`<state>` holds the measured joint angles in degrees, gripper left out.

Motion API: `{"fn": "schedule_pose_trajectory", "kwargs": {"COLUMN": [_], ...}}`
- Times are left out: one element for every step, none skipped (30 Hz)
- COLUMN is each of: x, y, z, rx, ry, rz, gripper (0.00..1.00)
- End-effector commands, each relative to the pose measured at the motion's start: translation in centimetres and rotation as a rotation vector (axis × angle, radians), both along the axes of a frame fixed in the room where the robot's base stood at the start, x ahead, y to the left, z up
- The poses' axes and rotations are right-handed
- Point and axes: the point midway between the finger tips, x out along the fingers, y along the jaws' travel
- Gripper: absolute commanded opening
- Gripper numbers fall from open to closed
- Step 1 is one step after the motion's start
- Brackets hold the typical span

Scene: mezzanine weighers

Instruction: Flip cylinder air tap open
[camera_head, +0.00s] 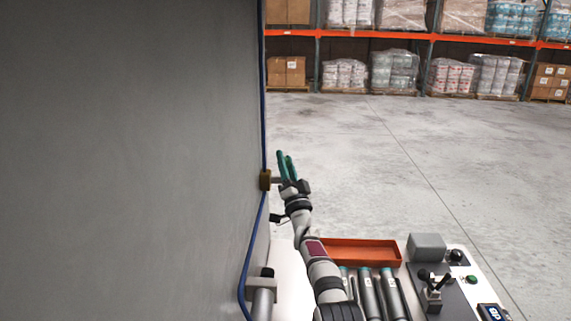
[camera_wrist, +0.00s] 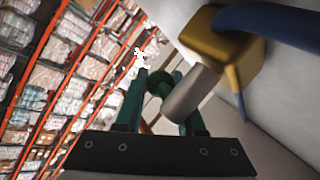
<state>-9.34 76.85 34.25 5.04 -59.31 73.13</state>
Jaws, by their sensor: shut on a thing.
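The air tap has a brass block (camera_head: 265,180) on the blue hose at the edge of the grey wall. In the wrist view the brass block (camera_wrist: 236,48) is large at upper right. A grey stem (camera_wrist: 190,95) sticks out from it, with a round green part (camera_wrist: 158,84) at its end. My gripper (camera_head: 285,158) is right beside the block, its green fingers pointing up in the head view. In the wrist view my gripper (camera_wrist: 160,90) has its fingers on either side of the green part and stem end, shut on the tap. The contact faces are partly hidden.
The grey wall (camera_head: 130,150) fills the left. The blue hose (camera_head: 254,228) runs down it to a grey cylinder fitting (camera_head: 262,292). Below right, a bench holds an orange tray (camera_head: 362,252), several grey tubes and a joystick (camera_head: 434,288). Open floor lies beyond, then pallet racks (camera_head: 420,40).

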Motion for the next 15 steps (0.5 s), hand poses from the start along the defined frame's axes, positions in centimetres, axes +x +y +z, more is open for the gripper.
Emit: {"fn": "schedule_pose_trajectory", "kwargs": {"x": [0.00, -0.01, -0.01, -0.02, -0.01, -0.02, -0.01, -0.01, -0.02, -0.02, -0.02, -0.01, -0.01, -0.01, -0.02], "y": [-0.01, 0.00, 0.00, -0.01, 0.00, 0.01, 0.01, 0.01, 0.02, 0.02, 0.02, 0.02, 0.02, 0.02, 0.02], "z": [0.05, 0.06, 0.07, 0.07, 0.07, 0.07, 0.08, 0.08, 0.08, 0.08, 0.09, 0.09, 0.09, 0.09, 0.08], "rx": [0.000, 0.000, 0.000, 0.000, 0.000, 0.000, 0.000, 0.000, 0.000, 0.000, 0.000, 0.000, 0.000, 0.000, -0.001], "ry": [-0.003, -0.004, -0.004, -0.004, -0.004, -0.004, -0.004, -0.004, -0.004, -0.004, -0.004, -0.004, -0.004, -0.004, -0.003], "rz": [-0.001, 0.000, 0.000, 0.000, 0.000, 0.000, 0.000, 0.000, 0.000, 0.000, 0.000, 0.000, 0.000, 0.000, 0.001], "gripper": [0.00, 0.00, 0.00, 0.00, 0.00, 0.00, 0.00, 0.00, 0.00, 0.00, 0.42, 0.49, 0.54, 0.60, 0.67]}}
